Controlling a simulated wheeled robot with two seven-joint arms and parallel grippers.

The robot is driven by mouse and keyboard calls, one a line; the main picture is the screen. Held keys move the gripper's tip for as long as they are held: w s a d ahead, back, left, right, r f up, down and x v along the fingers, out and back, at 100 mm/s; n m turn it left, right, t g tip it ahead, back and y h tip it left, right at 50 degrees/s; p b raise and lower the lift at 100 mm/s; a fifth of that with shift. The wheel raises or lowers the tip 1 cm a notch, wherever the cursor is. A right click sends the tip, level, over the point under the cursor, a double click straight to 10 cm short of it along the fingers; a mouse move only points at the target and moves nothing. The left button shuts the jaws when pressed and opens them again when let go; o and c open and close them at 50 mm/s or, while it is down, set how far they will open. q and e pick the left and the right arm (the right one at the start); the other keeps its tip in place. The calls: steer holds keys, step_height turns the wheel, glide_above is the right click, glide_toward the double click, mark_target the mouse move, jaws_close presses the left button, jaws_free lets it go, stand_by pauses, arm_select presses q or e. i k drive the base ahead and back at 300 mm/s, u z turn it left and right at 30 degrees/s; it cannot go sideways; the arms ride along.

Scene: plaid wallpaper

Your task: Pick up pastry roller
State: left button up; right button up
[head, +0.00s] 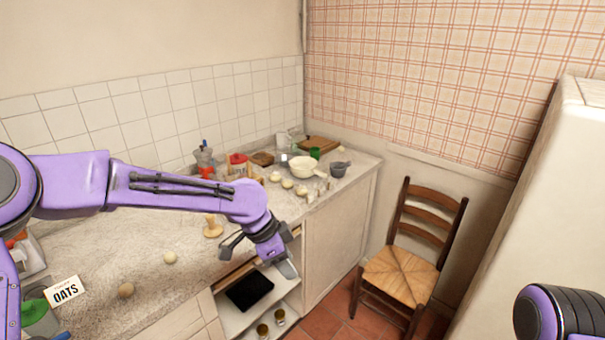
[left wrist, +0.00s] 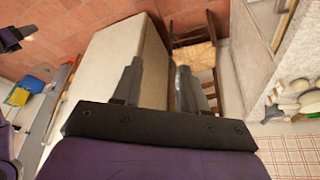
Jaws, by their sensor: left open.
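A pale wooden tool with an upright handle (head: 213,227), which looks like the pastry roller, stands on the counter in the head view, left of my left gripper. My left gripper (head: 286,267) hangs in front of the counter edge, apart from the tool. In the left wrist view my left gripper (left wrist: 158,72) has its two fingers spread with nothing between them. The tool cannot be made out in the left wrist view. Only a purple and black part of my right arm shows at the lower right of the head view; its gripper is out of frame.
The speckled counter (head: 85,245) holds an OATS box (head: 66,290) and round pale items at left. Bowls, including a cream pan (head: 303,168), and a cutting board crowd the far end. An open shelf with a black item (head: 250,290) lies below. A wooden chair (head: 400,272) stands at right.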

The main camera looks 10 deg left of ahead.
mark_target(255, 176)
steer(key=z, duration=0.05)
steer(key=i, duration=2.65)
steer(key=u, duration=1.65)
